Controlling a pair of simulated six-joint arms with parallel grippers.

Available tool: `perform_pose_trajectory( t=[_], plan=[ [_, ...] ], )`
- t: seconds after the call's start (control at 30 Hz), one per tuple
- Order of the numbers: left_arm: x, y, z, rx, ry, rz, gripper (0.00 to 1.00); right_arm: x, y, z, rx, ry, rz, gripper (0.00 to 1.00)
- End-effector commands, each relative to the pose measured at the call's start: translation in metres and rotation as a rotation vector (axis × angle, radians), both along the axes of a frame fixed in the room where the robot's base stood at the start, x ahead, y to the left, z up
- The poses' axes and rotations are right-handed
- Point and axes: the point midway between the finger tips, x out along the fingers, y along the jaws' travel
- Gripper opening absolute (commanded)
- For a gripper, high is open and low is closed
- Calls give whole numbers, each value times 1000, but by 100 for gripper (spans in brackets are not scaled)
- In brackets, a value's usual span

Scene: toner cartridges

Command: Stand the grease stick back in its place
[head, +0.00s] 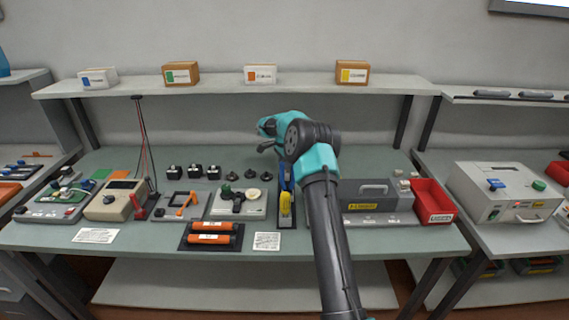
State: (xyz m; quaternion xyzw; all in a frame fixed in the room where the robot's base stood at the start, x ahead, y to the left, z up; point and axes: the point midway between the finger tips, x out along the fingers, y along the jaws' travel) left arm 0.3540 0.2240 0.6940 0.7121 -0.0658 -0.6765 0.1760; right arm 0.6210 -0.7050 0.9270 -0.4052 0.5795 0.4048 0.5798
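I cannot pick out the grease stick for certain in the head view. A blue and yellow upright piece (286,205) stands at a narrow black tray (264,213), partly beside my arm. A grey plate (222,212) left of it holds a green-topped piece (225,191), a dark tool and a cream disc. One arm, which I take as my right, rises from the bottom right of centre. Its gripper (267,146) is above the back of the bench, pointing left, small and dark; its opening is unclear. My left gripper is out of view.
Two orange cartridges (211,232) lie on a black tray at the bench front. Several black pieces (193,171) stand behind. A grey machine (376,195) and red bin (433,201) are right of my arm. A shelf (220,88) with small boxes spans the back.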

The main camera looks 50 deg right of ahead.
Motion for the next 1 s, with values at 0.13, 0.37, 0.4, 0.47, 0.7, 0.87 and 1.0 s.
perform_pose_trajectory(
  t=[0.13,0.37,0.4,0.47,0.7,0.87,1.0],
  plan=[
    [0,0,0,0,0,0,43,0,0,-1,0,0,0,0],
    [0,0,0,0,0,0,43,0,0,-1,0,0,0,38],
    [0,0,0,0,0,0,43,0,0,-1,0,0,0,42],
    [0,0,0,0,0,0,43,0,0,-1,0,0,0,48],
    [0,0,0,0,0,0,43,0,0,-1,0,0,0,53],
    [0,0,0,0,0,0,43,0,0,3,0,-1,0,53],
    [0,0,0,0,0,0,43,1,0,16,-1,-2,1,53]
  ],
)
